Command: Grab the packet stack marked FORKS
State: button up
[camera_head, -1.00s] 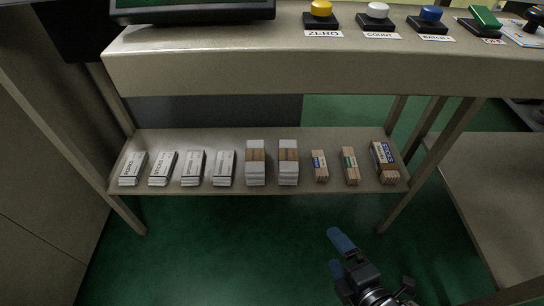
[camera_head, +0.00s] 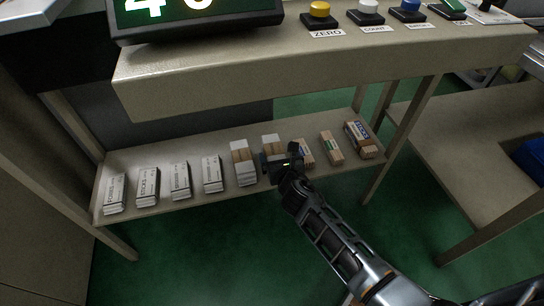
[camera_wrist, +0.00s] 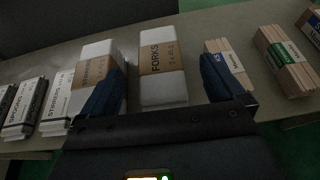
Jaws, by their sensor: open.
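The packet stack marked FORKS (camera_wrist: 163,55) is white with a brown paper band. It stands on the lower shelf, in the middle of the wrist view. In the head view it is the right one of two white-and-brown stacks (camera_head: 271,142), its near part hidden by my gripper (camera_head: 281,161). In the wrist view my gripper (camera_wrist: 161,76) is open, with one blue finger toward each side of the FORKS stack. I cannot tell whether either finger touches it.
A similar banded stack (camera_wrist: 95,65) stands close on the left. A small wooden bundle with a blue label (camera_wrist: 229,65) is close on the right, partly behind the right finger. The counter (camera_head: 300,55) overhangs the shelf.

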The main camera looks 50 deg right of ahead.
aim_at(274, 150)
jog(key=b+x, duration=0.1)
jog(key=x, duration=0.1)
jog(key=b+x, duration=0.1)
jog(key=shift+w+f, duration=0.2)
jog(key=shift+f, duration=0.35)
jog(key=shift+w+d+f, duration=0.15)
jog(key=shift+w+d, duration=0.25)
jog(key=shift+w, duration=0.1)
jog(key=c, duration=1.1)
jog(key=shift+c, duration=0.2)
